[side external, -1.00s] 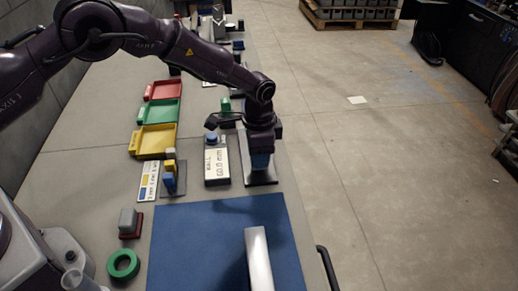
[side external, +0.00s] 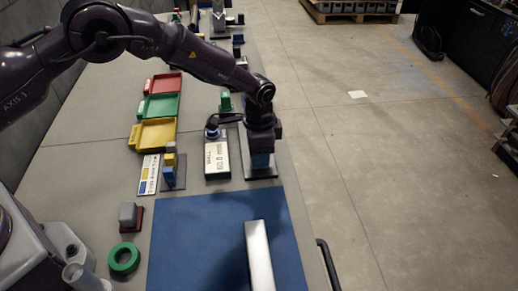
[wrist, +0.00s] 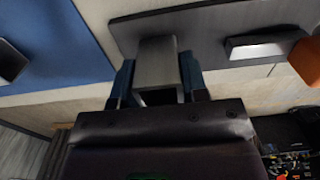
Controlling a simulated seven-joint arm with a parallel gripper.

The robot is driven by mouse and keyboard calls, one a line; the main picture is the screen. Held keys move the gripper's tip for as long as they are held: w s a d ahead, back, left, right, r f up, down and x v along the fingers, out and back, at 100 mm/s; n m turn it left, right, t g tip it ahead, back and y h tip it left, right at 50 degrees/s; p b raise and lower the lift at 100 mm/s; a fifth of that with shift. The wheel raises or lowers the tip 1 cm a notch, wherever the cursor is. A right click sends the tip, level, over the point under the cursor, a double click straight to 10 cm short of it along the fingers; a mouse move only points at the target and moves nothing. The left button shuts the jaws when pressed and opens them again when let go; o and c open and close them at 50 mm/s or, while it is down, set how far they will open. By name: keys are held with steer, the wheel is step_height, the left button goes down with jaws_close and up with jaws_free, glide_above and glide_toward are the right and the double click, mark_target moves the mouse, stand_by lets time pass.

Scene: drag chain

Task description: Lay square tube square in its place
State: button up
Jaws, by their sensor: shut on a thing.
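My gripper (wrist: 156,85) is shut on a grey square tube (wrist: 158,62), with its blue fingers on either side of it in the wrist view. The tube's open end faces the camera. In the side external view my gripper (side external: 261,160) is low over a dark plate (side external: 265,176) beyond the blue mat; the tube is hidden there. The dark plate also shows in the wrist view (wrist: 195,25), behind the tube. I cannot tell whether the tube touches the plate.
A blue mat (side external: 205,235) lies in front, with a long silver bar (side external: 260,258) on it. A labelled box (side external: 216,162) stands close left of my gripper. Yellow (side external: 155,134), green (side external: 160,106) and red (side external: 164,83) trays and a green ring (side external: 123,258) are further left.

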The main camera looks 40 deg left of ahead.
stand_by(0.4)
steer(key=o, duration=1.2)
step_height(320, 180, up, 13)
steer(key=s+a+r+n+t, duration=0.2)
steer(key=s+a+r, duration=0.3)
steer(key=s, duration=0.5)
steer(key=s+a+r+n+t, duration=0.1)
steer(key=s+a+r+n, duration=0.3)
steer(key=s+r, duration=0.4)
steer(key=s+a+r+n+t, duration=0.2)
steer(key=s+a+r, duration=0.4)
steer(key=s, duration=0.6)
steer(key=shift+s+a+r+n+t, duration=0.2)
steer(key=shift+s+n+t, duration=0.15)
steer(key=shift+n, duration=0.15)
